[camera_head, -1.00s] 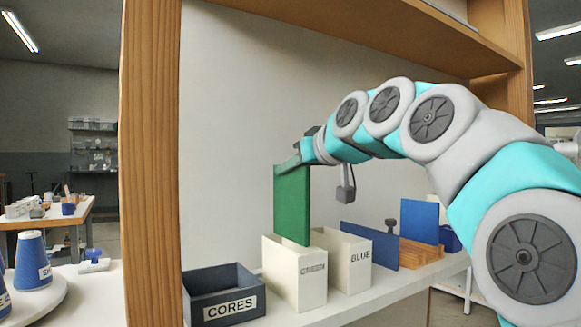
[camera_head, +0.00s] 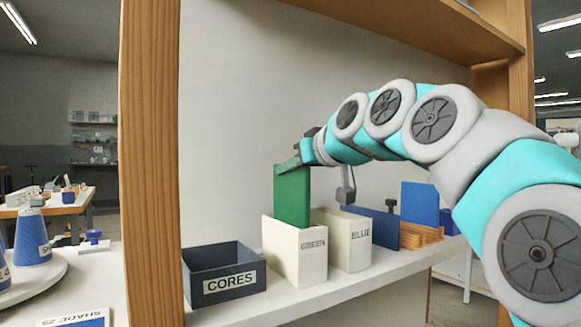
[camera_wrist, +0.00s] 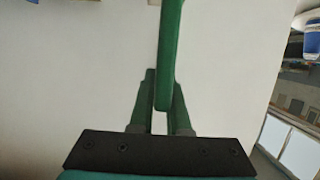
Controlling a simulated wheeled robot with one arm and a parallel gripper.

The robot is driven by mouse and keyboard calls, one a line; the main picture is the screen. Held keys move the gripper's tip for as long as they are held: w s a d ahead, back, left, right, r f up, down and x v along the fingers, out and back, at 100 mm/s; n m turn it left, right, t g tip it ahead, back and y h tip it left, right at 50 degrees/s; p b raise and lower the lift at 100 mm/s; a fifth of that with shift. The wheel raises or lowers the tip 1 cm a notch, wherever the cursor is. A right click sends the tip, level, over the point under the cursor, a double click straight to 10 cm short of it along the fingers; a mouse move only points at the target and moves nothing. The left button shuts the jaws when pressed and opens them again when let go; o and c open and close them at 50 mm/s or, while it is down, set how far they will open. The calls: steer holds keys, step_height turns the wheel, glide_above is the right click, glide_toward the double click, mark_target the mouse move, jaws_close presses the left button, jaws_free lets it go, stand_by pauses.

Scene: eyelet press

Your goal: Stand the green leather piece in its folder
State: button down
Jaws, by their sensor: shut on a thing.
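The green leather piece (camera_head: 292,195) is a flat upright panel. My gripper (camera_head: 288,164) is shut on its top edge, above the folder. The piece's lower part is hidden inside the cream folder marked GREEN (camera_head: 311,262), and its upper part stands above the rim. I cannot see whether its bottom edge touches the folder floor. In the wrist view, the green piece (camera_wrist: 171,45) shows edge-on between the two fingers of my gripper (camera_wrist: 163,92).
A cream folder marked BLUE (camera_head: 358,252) stands right beside the GREEN one. A dark box marked CORES (camera_head: 231,285) is to the left. Blue panels (camera_head: 420,205) and a wooden rack (camera_head: 418,236) are to the right. A shelf post (camera_head: 150,160) stands at left.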

mark_target(309, 179)
steer(key=shift+f+b, duration=1.15)
steer(key=shift+f, duration=0.65)
steer(key=c, duration=0.8)
jaws_free()
steer(key=v, duration=0.7)
steer(key=shift+s+d+r, duration=0.2)
steer(key=shift+s, duration=0.1)
